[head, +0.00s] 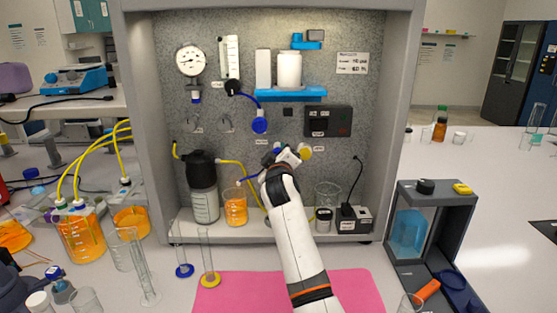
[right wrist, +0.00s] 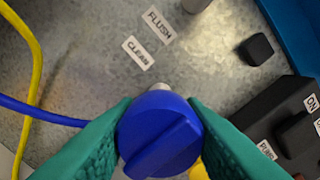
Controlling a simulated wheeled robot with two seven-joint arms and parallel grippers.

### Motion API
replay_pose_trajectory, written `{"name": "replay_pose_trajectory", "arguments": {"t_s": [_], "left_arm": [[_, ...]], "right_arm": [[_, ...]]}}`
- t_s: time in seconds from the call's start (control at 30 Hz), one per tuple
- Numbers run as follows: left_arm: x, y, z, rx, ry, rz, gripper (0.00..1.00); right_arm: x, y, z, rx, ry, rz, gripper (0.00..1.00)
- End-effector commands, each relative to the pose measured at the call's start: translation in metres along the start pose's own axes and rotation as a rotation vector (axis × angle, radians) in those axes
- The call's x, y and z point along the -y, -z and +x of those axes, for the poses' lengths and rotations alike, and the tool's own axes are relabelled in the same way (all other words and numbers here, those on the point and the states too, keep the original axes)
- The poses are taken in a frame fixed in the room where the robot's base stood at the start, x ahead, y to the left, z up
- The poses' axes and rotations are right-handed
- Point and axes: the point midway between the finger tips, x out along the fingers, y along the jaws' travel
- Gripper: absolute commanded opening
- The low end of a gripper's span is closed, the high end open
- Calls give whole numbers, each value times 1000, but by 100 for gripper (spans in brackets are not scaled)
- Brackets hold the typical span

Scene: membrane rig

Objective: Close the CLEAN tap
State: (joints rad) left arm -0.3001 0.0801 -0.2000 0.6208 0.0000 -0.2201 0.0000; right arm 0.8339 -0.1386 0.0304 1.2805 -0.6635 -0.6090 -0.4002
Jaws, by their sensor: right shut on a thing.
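The CLEAN tap has a round blue knob (right wrist: 160,135) with a raised straight ridge, which runs diagonally in the right wrist view. The CLEAN label (right wrist: 138,53) is on the panel just above it. My right gripper (right wrist: 160,140) is shut on the knob, with one teal finger on each side. In the head view my right gripper (head: 287,157) is at the middle of the panel, and my wrist hides most of the knob. A blue tube (right wrist: 40,112) runs off left from the tap. My left gripper is not in view.
A yellow knob (head: 305,152) is close right of my gripper. The black pump box (head: 328,121) is above right, and a blue knob (head: 260,124) is above left. A dark-capped bottle (head: 203,185) and an orange beaker (head: 235,207) stand on the shelf to the left.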

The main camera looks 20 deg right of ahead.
Motion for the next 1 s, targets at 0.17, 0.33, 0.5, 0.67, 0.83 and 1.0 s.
{"name": "replay_pose_trajectory", "arguments": {"t_s": [0.17,0.33,0.5,0.67,0.83,1.0], "left_arm": [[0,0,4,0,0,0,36],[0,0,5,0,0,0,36],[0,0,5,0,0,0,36],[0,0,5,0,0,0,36],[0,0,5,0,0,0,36],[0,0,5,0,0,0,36]], "right_arm": [[-1,0,0,0,-1,54,13],[-1,0,0,-1,-1,75,13],[-1,0,0,-1,-1,80,13],[-1,0,0,-1,-1,80,13],[0,0,0,0,-1,79,54],[0,0,0,0,-1,78,58]]}}
